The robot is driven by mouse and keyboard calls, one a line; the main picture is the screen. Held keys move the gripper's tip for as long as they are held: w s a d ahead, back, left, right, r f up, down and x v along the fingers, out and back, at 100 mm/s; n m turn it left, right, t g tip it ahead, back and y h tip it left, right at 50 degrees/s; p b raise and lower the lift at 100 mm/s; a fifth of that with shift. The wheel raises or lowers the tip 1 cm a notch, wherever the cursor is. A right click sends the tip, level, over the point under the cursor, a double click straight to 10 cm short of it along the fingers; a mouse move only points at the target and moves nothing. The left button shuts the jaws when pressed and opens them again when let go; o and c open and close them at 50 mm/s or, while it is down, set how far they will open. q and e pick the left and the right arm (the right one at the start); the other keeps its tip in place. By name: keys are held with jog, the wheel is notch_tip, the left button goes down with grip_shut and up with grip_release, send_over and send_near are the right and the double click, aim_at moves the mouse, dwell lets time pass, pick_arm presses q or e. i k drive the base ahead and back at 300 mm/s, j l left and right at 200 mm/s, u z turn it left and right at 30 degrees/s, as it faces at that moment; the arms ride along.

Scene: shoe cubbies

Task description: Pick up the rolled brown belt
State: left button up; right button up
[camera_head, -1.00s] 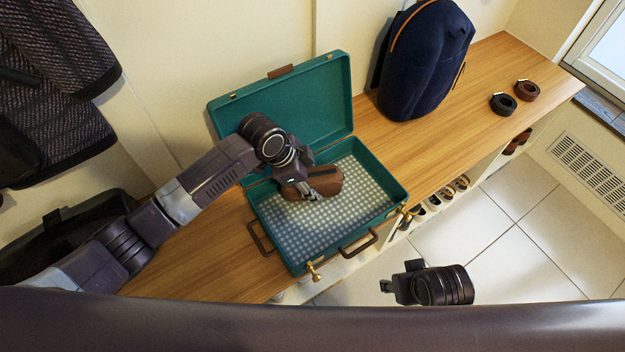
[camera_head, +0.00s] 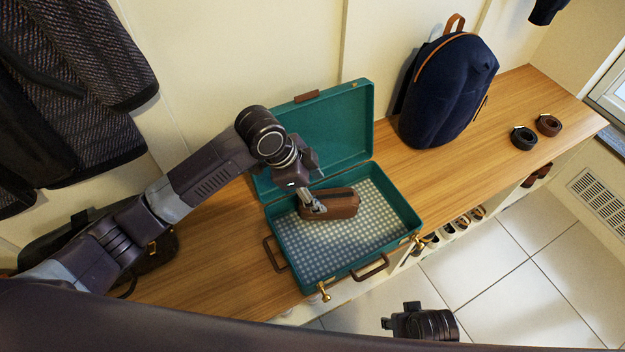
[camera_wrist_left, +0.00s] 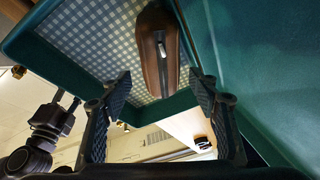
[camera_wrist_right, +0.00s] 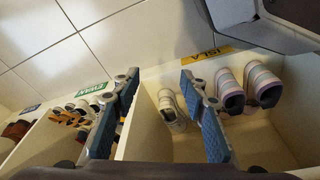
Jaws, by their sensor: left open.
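The rolled brown belt (camera_head: 548,125) lies on the wooden bench top at the far right, just behind a rolled black belt (camera_head: 524,138). My left gripper (camera_head: 314,206) is over the open green suitcase (camera_head: 400,195), far to the left of the belts. Its fingers (camera_wrist_left: 160,88) are apart in the left wrist view, with nothing between the pads. A brown pouch (camera_head: 343,203) lies in the suitcase, right by the left fingertips; contact cannot be told. My right gripper (camera_wrist_right: 160,82) is open and empty, in front of the shoe cubbies.
A navy backpack (camera_head: 445,95) stands on the bench between suitcase and belts. Bare bench top (camera_head: 480,155) lies in front of the belts. The raised suitcase lid (camera_head: 335,130) stands behind the left gripper. Cubbies with shoes (camera_wrist_right: 230,90) are below the bench.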

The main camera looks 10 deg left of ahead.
aim_at(548, 125)
jog(key=z, duration=1.25)
